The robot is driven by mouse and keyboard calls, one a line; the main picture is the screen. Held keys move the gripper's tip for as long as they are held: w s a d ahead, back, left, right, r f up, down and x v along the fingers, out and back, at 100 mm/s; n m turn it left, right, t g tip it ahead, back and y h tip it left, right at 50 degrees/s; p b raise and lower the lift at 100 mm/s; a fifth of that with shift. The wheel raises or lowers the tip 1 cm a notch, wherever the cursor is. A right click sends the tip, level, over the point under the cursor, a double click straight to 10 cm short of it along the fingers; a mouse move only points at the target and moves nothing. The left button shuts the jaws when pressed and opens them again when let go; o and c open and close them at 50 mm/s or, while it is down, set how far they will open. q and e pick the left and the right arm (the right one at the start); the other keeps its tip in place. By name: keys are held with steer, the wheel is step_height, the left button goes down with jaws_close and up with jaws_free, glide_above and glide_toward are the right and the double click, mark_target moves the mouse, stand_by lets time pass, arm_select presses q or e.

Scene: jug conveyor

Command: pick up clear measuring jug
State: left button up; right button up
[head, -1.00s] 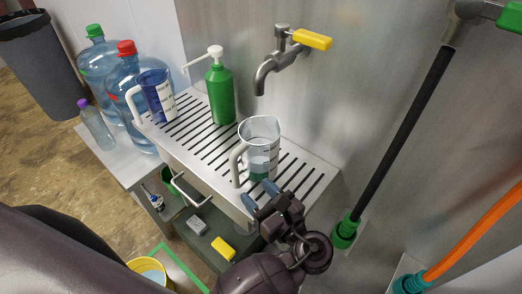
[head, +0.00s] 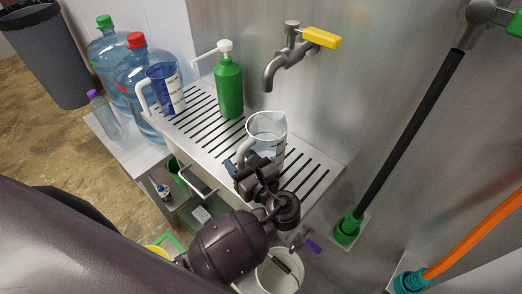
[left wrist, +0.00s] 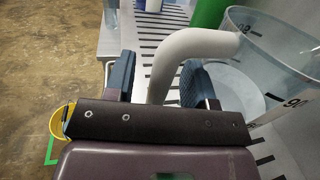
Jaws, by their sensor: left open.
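The clear measuring jug (head: 268,128) stands upright on the slotted drain shelf (head: 318,163) below the tap. Its white handle (head: 244,150) faces left toward my arm. My left gripper (head: 245,168) is at the handle, partly covering the jug's lower part in the head view. In the left wrist view the handle (left wrist: 182,58) lies between the two blue fingertips of the open left gripper (left wrist: 155,85), and the jug's clear body (left wrist: 260,60) is to the right. The fingers appear apart from the handle. My right gripper is not in view.
A blue measuring jug (head: 166,88) and a green pump bottle (head: 229,88) stand farther left on the shelf. A tap (head: 288,58) with a yellow lever hangs above. Large water bottles (head: 140,80) stand at the left. A white bucket (head: 278,274) is below the shelf.

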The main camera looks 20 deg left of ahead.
arm_select(q)
steer(key=shift+c, duration=0.3)
jaws_close()
step_height(320, 180, up, 10)
steer(key=shift+r, duration=0.1)
stand_by(0.6)
